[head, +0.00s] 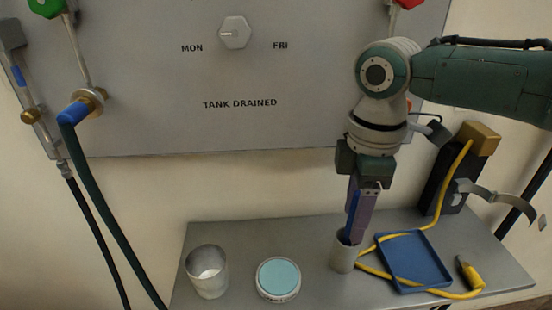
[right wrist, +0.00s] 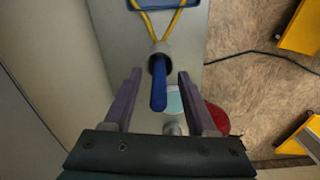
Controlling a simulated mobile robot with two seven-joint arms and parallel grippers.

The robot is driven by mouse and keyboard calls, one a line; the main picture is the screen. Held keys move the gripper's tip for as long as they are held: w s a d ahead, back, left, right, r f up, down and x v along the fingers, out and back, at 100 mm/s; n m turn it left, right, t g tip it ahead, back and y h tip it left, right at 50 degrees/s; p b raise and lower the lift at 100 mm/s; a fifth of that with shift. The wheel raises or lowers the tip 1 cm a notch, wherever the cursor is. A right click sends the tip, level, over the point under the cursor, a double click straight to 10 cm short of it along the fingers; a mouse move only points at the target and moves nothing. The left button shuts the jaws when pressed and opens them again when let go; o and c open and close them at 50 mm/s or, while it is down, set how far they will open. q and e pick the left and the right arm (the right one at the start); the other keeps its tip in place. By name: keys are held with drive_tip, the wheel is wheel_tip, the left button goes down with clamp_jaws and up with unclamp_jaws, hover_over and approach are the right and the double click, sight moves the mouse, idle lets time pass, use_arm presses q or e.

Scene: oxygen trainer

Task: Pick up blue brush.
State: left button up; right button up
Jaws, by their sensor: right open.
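The blue brush (head: 353,208) stands in a small grey cup (head: 343,258) on the shelf. My right gripper (head: 357,228) points down over the cup, its purple fingers beside the brush. In the right wrist view, the brush (right wrist: 158,88) rises from the cup (right wrist: 166,51) towards the camera. There my right gripper (right wrist: 160,76) is open, with one finger on each side of the brush and a visible gap to both. In the head view the fingers overlap and hide part of the brush. My left gripper is not in view.
On the grey shelf (head: 228,235) are a metal cup (head: 207,272), a round tin with a pale blue top (head: 278,277), a blue tray (head: 413,260) and a yellow cable (head: 437,210). A black and gold block (head: 445,175) stands at the back right. A panel (head: 240,75) rises behind.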

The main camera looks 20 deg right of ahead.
drive_tip(key=shift+f, duration=0.85)
drive_tip(key=shift+c, duration=0.4)
clamp_jaws()
